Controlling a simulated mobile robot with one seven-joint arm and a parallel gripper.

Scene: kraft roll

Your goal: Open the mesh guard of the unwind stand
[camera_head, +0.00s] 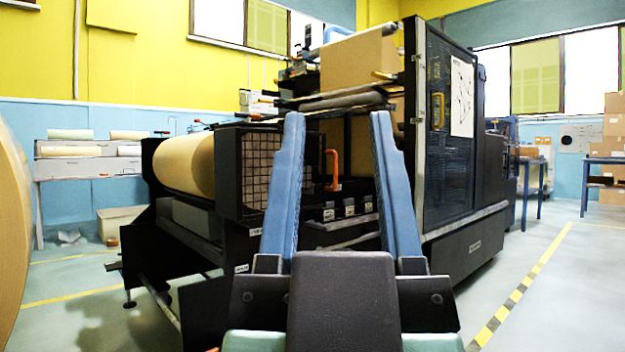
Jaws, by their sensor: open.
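The unwind stand (185,258) is a dark frame left of centre, carrying a large kraft roll (184,165). A black mesh guard (241,168) with a square grid covers the roll's right end. It looks shut; its right part is partly hidden behind my left finger. An orange upright handle (334,170) shows between my fingers, beyond them; I cannot tell whether it is fixed to the guard. My gripper (337,116) is open and empty, its two blue fingers pointing forward at the machine. I see no contact with the handle or guard.
A tall dark panel (448,130) with its own yellow handle (438,111) stands right of my fingers. A big brown roll (12,215) fills the left edge. Floor on the right is clear along a striped line (520,288). Blue tables and boxes stand far right.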

